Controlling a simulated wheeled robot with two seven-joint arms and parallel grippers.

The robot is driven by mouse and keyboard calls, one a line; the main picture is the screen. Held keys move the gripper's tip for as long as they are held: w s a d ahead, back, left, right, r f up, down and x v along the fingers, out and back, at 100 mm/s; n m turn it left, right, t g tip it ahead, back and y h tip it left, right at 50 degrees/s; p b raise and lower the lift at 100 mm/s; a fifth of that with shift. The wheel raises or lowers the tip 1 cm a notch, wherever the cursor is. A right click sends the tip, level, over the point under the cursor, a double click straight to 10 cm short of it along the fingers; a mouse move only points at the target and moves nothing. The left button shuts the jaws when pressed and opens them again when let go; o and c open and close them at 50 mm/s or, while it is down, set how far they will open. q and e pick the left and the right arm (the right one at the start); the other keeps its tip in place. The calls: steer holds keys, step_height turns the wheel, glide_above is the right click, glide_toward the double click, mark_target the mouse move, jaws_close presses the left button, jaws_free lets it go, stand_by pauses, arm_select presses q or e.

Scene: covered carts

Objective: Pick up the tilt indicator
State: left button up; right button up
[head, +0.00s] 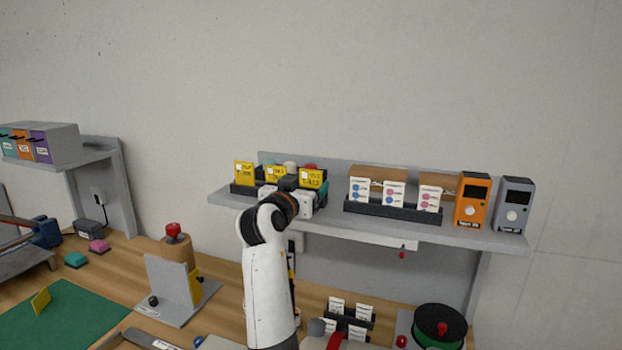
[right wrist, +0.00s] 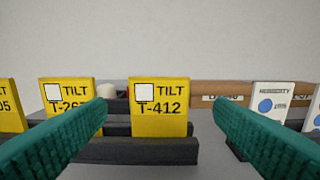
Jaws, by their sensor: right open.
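Several yellow tilt indicator cards stand in a dark rack on the wall shelf. The one marked T-412 (right wrist: 160,122) is upright in the middle of the right wrist view, and appears as the right-hand yellow card (head: 312,178) in the head view. Another marked T-267 (right wrist: 67,93) stands to its left, with a third cut off at the left edge. My right gripper (head: 296,195) is open at the rack; its teal fingers (right wrist: 160,115) show either side of T-412 in the right wrist view, with nothing held. My left gripper is out of view.
The shelf (head: 440,232) also bears a rack of white humidity cards (head: 394,194), an orange device (head: 471,200) and a grey device (head: 513,205). Below, the wooden bench holds a grey angled stand (head: 168,285), a green mat (head: 75,318) and a dark green spool (head: 440,322).

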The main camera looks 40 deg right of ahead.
mark_target(310, 178)
steer(key=shift+x, duration=0.95)
steer(key=shift+w+d+r+p, duration=0.1)
steer(key=shift+d+p, duration=0.1)
steer(key=shift+p, duration=0.35)
steer(key=p+x, duration=0.3)
steer(key=x, duration=0.1)
steer(key=shift+r, duration=0.15)
steer(key=shift+w+d+f, duration=0.2)
steer(key=shift+d+f, duration=0.05)
steer(key=shift+a, duration=0.15)
steer(key=shift+c, duration=0.7)
steer(key=shift+r, duration=0.1)
steer(key=c, duration=0.9)
